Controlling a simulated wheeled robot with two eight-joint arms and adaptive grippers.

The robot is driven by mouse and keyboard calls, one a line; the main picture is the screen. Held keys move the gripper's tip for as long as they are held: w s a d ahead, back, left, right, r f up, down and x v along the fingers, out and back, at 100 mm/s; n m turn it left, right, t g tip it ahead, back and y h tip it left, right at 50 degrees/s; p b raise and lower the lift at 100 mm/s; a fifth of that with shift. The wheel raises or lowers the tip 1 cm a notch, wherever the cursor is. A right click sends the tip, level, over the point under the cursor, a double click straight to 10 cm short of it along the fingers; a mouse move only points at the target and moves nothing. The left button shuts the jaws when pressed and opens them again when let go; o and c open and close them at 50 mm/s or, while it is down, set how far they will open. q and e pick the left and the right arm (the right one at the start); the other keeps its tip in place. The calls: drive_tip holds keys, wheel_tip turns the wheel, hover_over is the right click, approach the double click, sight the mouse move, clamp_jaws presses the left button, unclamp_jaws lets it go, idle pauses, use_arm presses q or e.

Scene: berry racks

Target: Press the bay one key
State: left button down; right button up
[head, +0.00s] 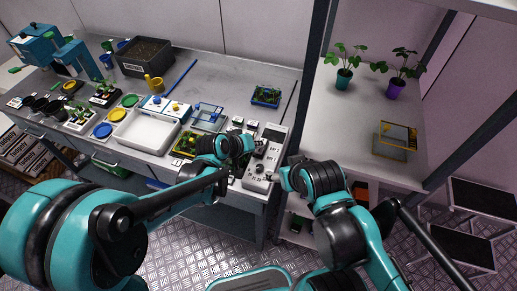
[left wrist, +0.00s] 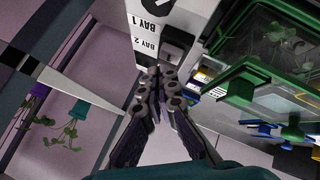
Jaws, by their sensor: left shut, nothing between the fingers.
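The control panel (head: 262,165) is a pale box with dark keys at the front right end of the bench. In the left wrist view its face (left wrist: 152,33) shows the labels "BAY 1" and "BAY 2" upside down, with dark key-like patches beside them. My left gripper (head: 257,144) is over the panel; its fingers are together and empty. In the left wrist view its fingertips (left wrist: 160,72) lie just below the BAY 2 label; I cannot tell whether they touch anything. My right gripper (head: 282,174) is beside the panel's right edge, too small to read its fingers.
A white tray (head: 147,132), a green-yellow planter (head: 185,143) and a blue plant tray (head: 265,96) are on the bench. A rack at the right holds two potted plants (head: 344,78) and a yellow-framed box (head: 394,142). A dark rack post stands beside the panel.

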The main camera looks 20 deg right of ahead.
sight(257, 151)
use_arm(q)
drive_tip(key=shift+f, duration=0.15)
drive_tip(key=shift+f+b, duration=0.3)
drive_tip(key=shift+b, duration=0.1)
drive_tip(key=shift+f, duration=0.2)
drive_tip(key=shift+r, duration=0.15)
drive_tip(key=shift+r+p, duration=0.3)
drive_tip(key=shift+r, duration=0.25)
idle(0.3)
wheel_tip(257, 151, up, 6)
drive_tip(key=p, duration=0.4)
drive_tip(key=shift+p, duration=0.35)
